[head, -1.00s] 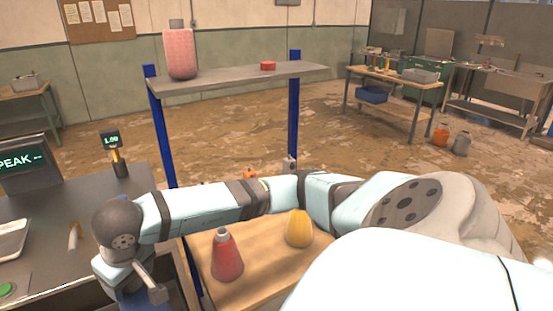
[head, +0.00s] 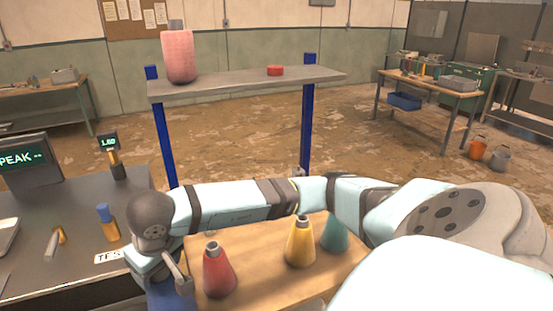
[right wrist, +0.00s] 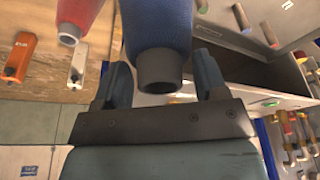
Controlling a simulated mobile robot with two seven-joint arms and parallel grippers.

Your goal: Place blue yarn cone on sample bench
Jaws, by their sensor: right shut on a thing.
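The blue yarn cone (right wrist: 158,30) is between the fingers of my right gripper (right wrist: 161,78) in the right wrist view, its grey tip towards the camera. In the head view the right gripper (head: 176,281) is low, between the dark bench on the left and the wooden table. Blue material (head: 165,298) shows just under it, mostly cut off by the frame edge. The dark bench (head: 55,280) carries a partly hidden label and is likely the sample bench. My left gripper is not in view.
Red (head: 217,272), yellow (head: 300,244) and teal (head: 335,235) cones stand on the wooden table (head: 265,285). A blue-capped bottle (head: 107,224), a small display (head: 109,145) and a monitor (head: 24,160) are on the dark bench. A grey shelf (head: 240,82) on blue posts stands behind.

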